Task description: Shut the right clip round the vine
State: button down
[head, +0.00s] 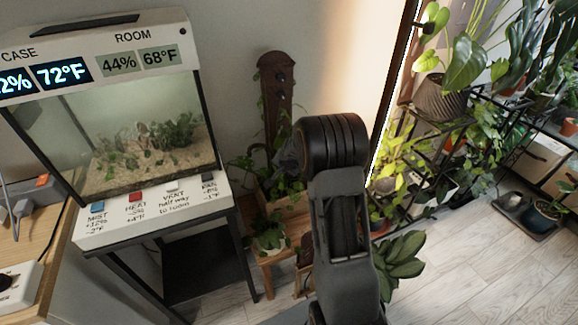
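A dark brown wooden board (276,92) with a rounded top leans or stands upright against the wall. Small dark spots show on its upper part; I cannot tell whether they are clips. Thin green vine stems and leaves (250,172) show along and below the board. My arm stands in front and hides the board's lower right side. A grey shape shows just left of my arm's upper joint, too unclear to name. My gripper's fingers do not show. I cannot make out the right clip, nor whether it is open or shut.
A glass plant case (150,140) with displays and labelled switches stands on a black frame at left. A wooden desk edge (40,255) is at far left. Potted plants on a black rack (480,100) fill the right. The pale plank floor (480,270) is clear at lower right.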

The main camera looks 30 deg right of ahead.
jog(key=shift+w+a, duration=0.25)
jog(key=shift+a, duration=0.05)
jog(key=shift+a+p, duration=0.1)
jog(key=shift+p, duration=0.2)
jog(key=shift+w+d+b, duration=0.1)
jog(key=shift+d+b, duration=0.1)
jog(key=shift+b, duration=0.1)
